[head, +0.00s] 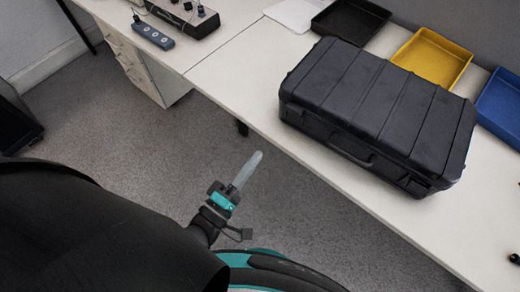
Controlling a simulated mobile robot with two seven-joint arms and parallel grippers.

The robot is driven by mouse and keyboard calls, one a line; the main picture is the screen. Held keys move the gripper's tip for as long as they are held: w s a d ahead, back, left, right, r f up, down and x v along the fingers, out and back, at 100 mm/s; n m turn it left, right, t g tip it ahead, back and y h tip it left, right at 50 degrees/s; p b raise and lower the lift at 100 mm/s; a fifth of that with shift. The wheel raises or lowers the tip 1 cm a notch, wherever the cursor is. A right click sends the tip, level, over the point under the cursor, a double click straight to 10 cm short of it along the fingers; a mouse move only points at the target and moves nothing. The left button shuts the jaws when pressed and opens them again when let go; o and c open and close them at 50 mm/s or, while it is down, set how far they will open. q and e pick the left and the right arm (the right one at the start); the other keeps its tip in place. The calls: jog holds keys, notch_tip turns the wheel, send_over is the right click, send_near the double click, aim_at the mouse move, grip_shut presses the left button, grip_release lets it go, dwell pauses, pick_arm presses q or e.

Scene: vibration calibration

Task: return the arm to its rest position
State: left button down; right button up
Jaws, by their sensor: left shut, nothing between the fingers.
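My left gripper (245,171) is at the lower middle of the head view, at the end of my dark arm that comes in from the left. It is over the grey floor, in front of the table's near edge and apart from it. Its pale fingers are together with nothing between them. My right gripper does not show in this view.
A closed black case (378,105) lies on the white table (237,75). Behind it are black (349,21), yellow (432,58) and blue (502,103) trays. A device with knobs (182,14) and a grey button box (153,36) are at the upper left. Open floor (130,135) lies left of the gripper.

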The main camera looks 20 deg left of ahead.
pick_arm(q)
jog(key=shift+s, duration=0.1)
dwell(0.3)
jog(key=s+a+f+m+g+y, duration=0.1)
jog(key=s+f+m+g, duration=0.15)
jog(key=f, duration=0.55)
jog(key=s+a+f+m+g+y, duration=0.15)
jog(key=f+m+g, duration=0.25)
jog(key=f, duration=0.4)
jog(key=s+a+f+m+g, duration=0.1)
jog(key=s+f+m+g, duration=0.2)
jog(key=f, duration=0.5)
jog(key=s+a+f+m+g+y, duration=0.1)
jog(key=s+f+m+g, duration=0.3)
jog(key=s, duration=0.5)
jog(key=s+a+f+m+g+y, duration=0.1)
jog(key=s+f+m+g, duration=0.3)
jog(key=s, duration=0.5)
notch_tip(320, 180, down, 2)
jog(key=shift+s+a+f, duration=0.15)
jog(key=shift+a, duration=0.6)
jog(key=shift+d+g+y, duration=0.1)
jog(key=shift+g+y, duration=0.15)
